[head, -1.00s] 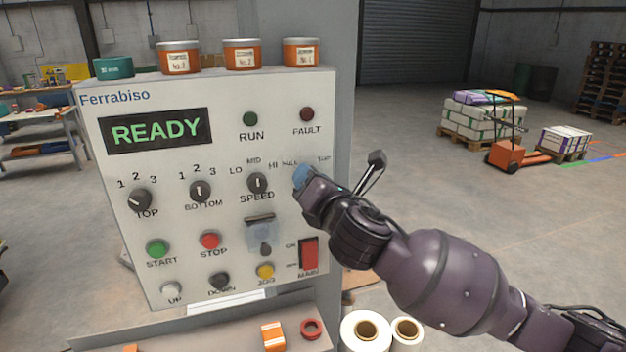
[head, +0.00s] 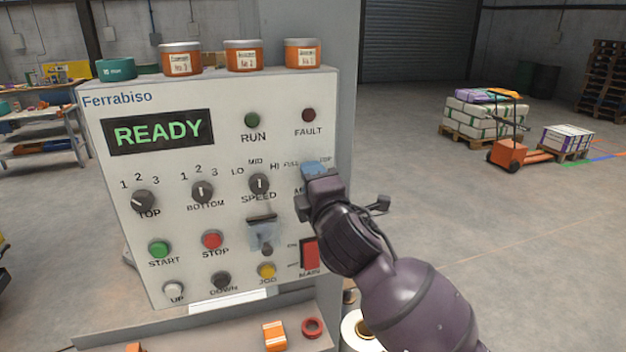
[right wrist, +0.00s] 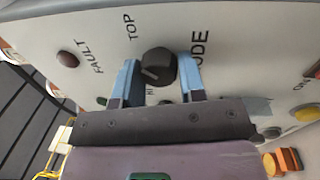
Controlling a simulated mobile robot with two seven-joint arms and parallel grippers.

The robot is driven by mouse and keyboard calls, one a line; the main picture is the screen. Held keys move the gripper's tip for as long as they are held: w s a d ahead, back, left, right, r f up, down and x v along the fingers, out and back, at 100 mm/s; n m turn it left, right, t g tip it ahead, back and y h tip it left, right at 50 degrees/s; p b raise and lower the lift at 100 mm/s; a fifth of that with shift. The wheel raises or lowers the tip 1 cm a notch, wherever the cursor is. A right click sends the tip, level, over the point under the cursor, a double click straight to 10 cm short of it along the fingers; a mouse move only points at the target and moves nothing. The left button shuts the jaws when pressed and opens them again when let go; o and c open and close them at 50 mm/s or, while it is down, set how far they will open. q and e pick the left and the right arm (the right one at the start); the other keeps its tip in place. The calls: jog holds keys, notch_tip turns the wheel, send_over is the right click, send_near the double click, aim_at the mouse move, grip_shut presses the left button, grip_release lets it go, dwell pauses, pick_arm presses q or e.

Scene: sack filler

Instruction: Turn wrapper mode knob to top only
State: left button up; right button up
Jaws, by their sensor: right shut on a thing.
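The mode knob (right wrist: 158,67) is a round black knob on the grey panel, beside the printed words TOP and MODE in the right wrist view. A pale pointer mark shows on the lower left of its face, not towards the TOP label. My right gripper (right wrist: 160,76) has its two blue fingers on either side of the knob and is shut on it. In the head view my right gripper (head: 315,170) covers the knob, between the FULL and TOP labels. My left gripper is not in view.
The speed knob (head: 259,183) is left of my gripper, and the red main switch (head: 310,253) is below it. The fault lamp (head: 308,115) is above. The display (head: 158,131) reads READY. Several orange cans stand on top of the cabinet. Open floor lies to the right.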

jog(key=shift+m, duration=0.7)
jog(key=o, duration=0.9)
jog(key=b+v, duration=0.1)
jog(key=v, duration=1)
jog(key=shift+a, duration=0.1)
jog(key=shift+w, duration=0.1)
